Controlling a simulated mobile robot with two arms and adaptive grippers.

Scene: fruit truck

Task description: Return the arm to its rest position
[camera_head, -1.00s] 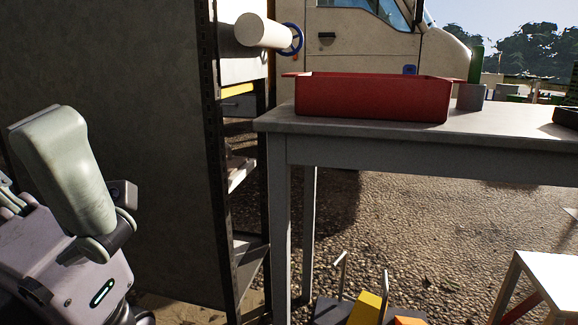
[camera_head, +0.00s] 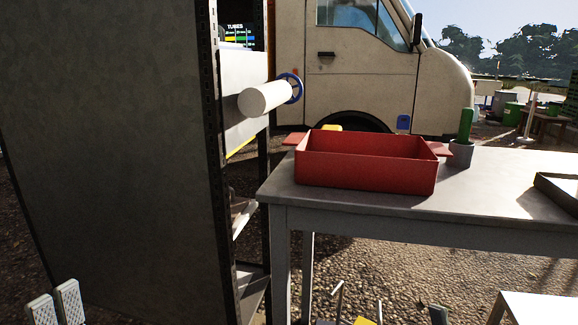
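Two pale, dotted fingertips of my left gripper (camera_head: 55,304) show at the bottom left corner, side by side. The rest of that gripper and its arm are below the picture. Whether the fingertips touch or stand apart is unclear, and I see nothing held above them. They are in front of the lower part of the large dark panel (camera_head: 110,150). My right gripper cannot be made out.
A grey table (camera_head: 330,208) stands at centre right, bearing a red crate (camera_head: 365,172), a potted cactus (camera_head: 461,152) and a dark tray (camera_head: 558,194). A white roll (camera_head: 264,99) sticks out from the shelf. A cream truck (camera_head: 360,75) stands behind. A small dark object (camera_head: 438,314) shows at the bottom.

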